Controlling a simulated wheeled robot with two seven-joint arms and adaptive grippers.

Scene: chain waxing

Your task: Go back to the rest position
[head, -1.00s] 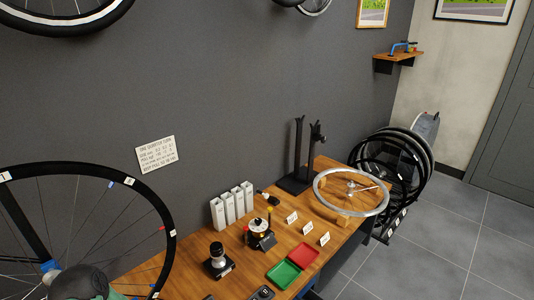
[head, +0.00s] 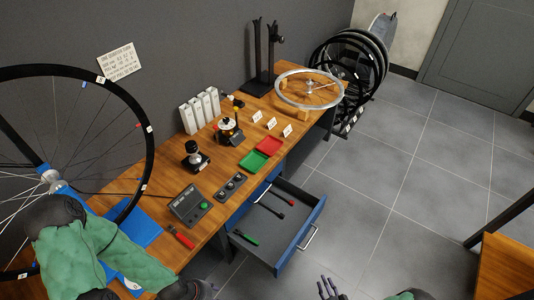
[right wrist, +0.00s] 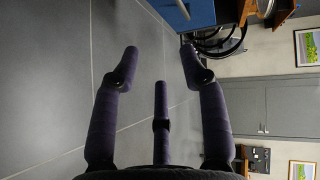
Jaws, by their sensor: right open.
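My right gripper (head: 330,286) is at the bottom edge of the head view, over the grey floor in front of the open drawer. In the right wrist view (right wrist: 160,75) its dark fingers are spread apart with nothing between them. My left arm, with green covers and dark joints, reaches in from the lower left, in front of the wheel and the bench's near end. The left gripper does not show clearly; the arm runs out of the bottom of the picture.
The wooden bench (head: 218,165) bears a wheel rim (head: 285,97), a green tray (head: 254,162), a red tray (head: 269,145) and a grey control box (head: 189,205). A blue drawer (head: 275,228) stands open with tools inside. A spoked wheel (head: 148,150) stands at left.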

